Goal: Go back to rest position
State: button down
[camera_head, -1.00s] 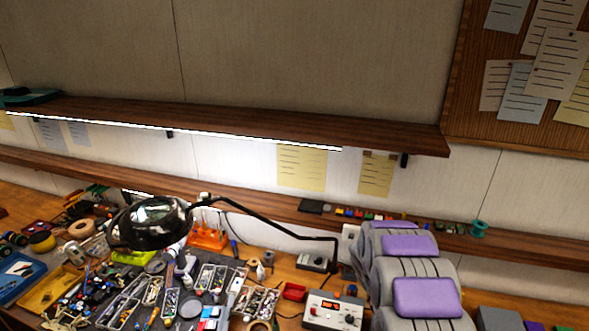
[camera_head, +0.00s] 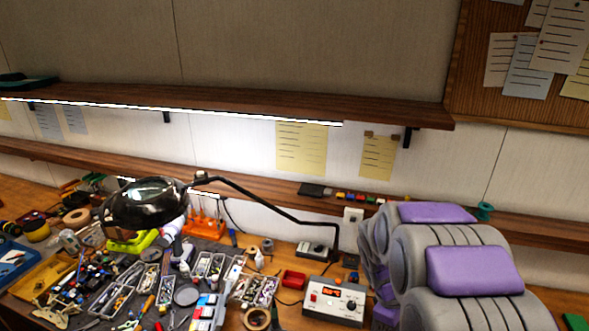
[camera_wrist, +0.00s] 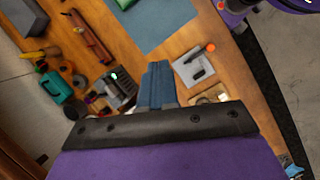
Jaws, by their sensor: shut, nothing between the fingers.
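My gripper (camera_wrist: 159,86) shows in the wrist view as two blue fingers held together, with nothing between them. It is over the wooden workbench (camera_wrist: 228,95), and its height above the top cannot be told. In the head view my grey and purple arm (camera_head: 455,268) fills the lower right, folded near the camera. The fingers do not show there.
A magnifier lamp (camera_head: 145,203) on a bent arm stands over the cluttered bench. A red-display power unit (camera_head: 336,302) sits left of my arm. A wooden shelf (camera_head: 230,110) runs along the wall. In the wrist view a blue-grey mat (camera_wrist: 160,22) lies ahead of the fingers.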

jog(key=s+a+f+m+y+b, duration=0.1)
jog(key=s+a+m+b, duration=0.2)
jog(key=s, duration=0.6)
jog(key=s+a+f+m+y+b, duration=0.1)
jog(key=s+a+f+m+b, duration=0.1)
jog(key=s+b, duration=0.4)
jog(key=s+a+f+m+y+b, duration=0.1)
jog(key=s+a+m+b, duration=0.3)
jog(key=s, duration=0.7)
jog(key=shift+s+a+f+y+b, duration=0.3)
jog(key=shift+a+f+b, duration=0.15)
jog(key=shift+a+b, duration=0.25)
